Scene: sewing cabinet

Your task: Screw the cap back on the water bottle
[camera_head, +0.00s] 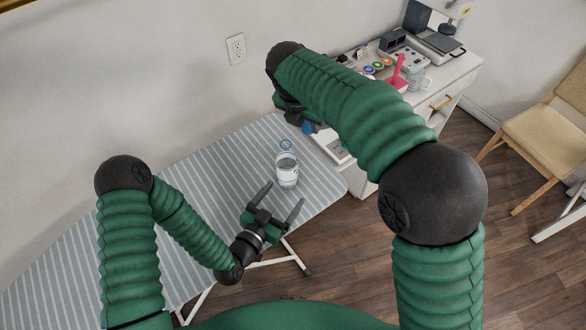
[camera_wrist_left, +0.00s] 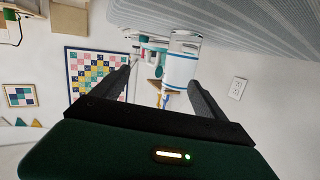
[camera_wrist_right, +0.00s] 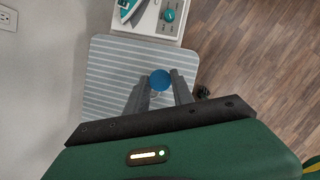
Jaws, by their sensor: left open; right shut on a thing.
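The clear water bottle (camera_head: 287,172) stands upright on the striped board (camera_head: 225,170), near its right end. A blue ring shows at its open-looking top. My left gripper (camera_head: 285,194) is open and empty on the near side of the bottle, its fingers pointing towards it. In the left wrist view, upside down, the bottle (camera_wrist_left: 183,62) shows beyond the fingertips. My right gripper (camera_head: 297,118) is above and behind the bottle, partly hidden by its arm. It is shut on the blue cap (camera_wrist_right: 160,80), which also shows in the head view (camera_head: 307,128), apart from the bottle.
A white cabinet (camera_head: 445,98) with sewing things on top stands behind the board to the right. An iron (camera_wrist_right: 128,8) lies past the board's end. A wooden chair (camera_head: 545,130) stands far right. The board left of the bottle is clear.

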